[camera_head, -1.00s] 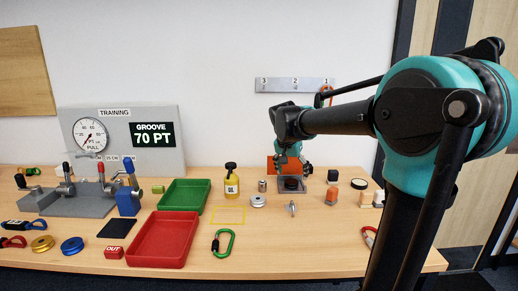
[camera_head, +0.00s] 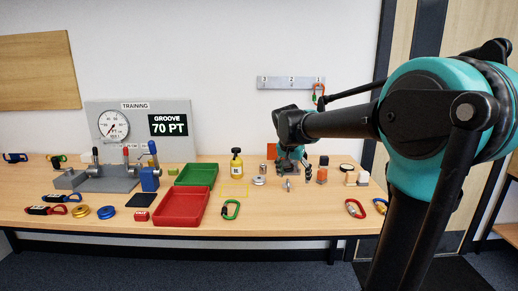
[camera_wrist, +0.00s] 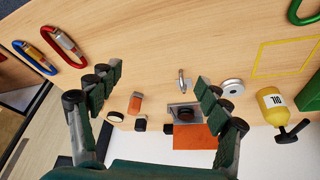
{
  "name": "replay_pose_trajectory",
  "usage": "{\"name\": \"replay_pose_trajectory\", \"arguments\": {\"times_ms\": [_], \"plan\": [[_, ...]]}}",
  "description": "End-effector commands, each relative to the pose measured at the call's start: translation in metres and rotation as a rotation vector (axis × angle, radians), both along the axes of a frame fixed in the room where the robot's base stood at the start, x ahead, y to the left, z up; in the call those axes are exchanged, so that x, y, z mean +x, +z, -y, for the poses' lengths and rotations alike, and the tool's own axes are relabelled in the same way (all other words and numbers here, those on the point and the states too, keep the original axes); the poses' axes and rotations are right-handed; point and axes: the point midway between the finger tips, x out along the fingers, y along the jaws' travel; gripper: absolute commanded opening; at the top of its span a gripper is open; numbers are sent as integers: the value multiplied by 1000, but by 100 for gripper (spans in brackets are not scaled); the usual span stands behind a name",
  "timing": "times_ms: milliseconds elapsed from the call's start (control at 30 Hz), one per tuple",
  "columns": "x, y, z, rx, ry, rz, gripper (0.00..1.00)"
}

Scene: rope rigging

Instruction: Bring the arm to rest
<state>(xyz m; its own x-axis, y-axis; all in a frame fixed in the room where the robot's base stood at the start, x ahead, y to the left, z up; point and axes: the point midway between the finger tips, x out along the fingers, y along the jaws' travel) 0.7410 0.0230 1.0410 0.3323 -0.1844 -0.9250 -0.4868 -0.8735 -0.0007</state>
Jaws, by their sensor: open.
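My arm reaches in from the right in the head view, with my gripper (camera_head: 290,160) over the back right part of the wooden table (camera_head: 110,222). In the wrist view my gripper (camera_wrist: 155,100) is open, with its two dark green fingers spread wide. Nothing is held between them.
A red tray (camera_head: 182,222), a green tray (camera_head: 197,170) and a yellow bottle (camera_head: 236,165) stand left of my gripper. A green carabiner (camera_head: 231,209) lies near the front. A rail (camera_head: 291,83) hangs on the wall. The front right tabletop is mostly clear.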

Motion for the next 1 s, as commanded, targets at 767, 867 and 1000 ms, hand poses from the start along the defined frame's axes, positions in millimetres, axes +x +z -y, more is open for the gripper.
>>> {"name": "replay_pose_trajectory", "arguments": {"times_ms": [767, 867, 1000], "plan": [[-171, -151, 58, 14, 345, -34, 77], [-210, -180, 62, 13, 420, -28, 77], [-244, -204, 64, 9, 485, -20, 77]]}}
